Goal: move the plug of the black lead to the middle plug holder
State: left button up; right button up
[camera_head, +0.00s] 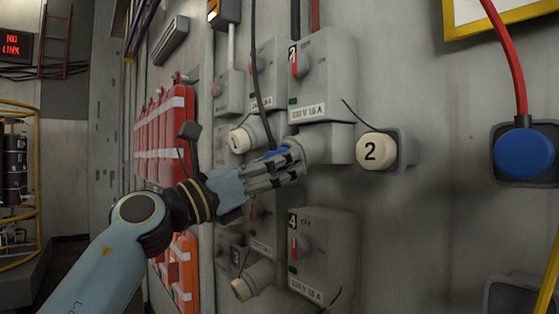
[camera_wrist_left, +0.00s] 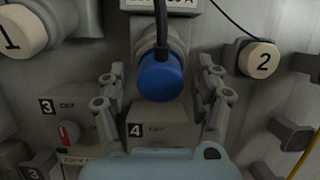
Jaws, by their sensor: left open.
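The blue plug of the black lead (camera_wrist_left: 160,80) is seated in the grey socket (camera_head: 314,148) under switch box 2. It is mostly hidden behind the fingers in the head view, where a bit of blue (camera_head: 274,153) shows. The black lead (camera_head: 256,70) runs up from it along the wall. My left gripper (camera_head: 288,168) is open, and its fingers stand on either side of the plug; the wrist view (camera_wrist_left: 157,88) shows gaps between them and it. Grey holders (camera_wrist_left: 292,135) show at the right; I cannot tell which is the middle one.
A blue plug (camera_head: 525,153) on a red lead (camera_head: 507,50) sits in a holder at the right. Cap 2 (camera_head: 370,151) stands out to the right of the socket, cap 1 (camera_head: 239,140) to the left. Switch box 4 (camera_head: 322,250) is below.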

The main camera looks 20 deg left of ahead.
dwell(0.8)
pick_arm(q)
grip_shut()
dwell(0.4)
jog(key=shift+f, duration=0.1)
jog(key=shift+s+f, duration=0.1)
jog(key=shift+b+v, duration=0.6)
jog(key=shift+v, duration=2.25)
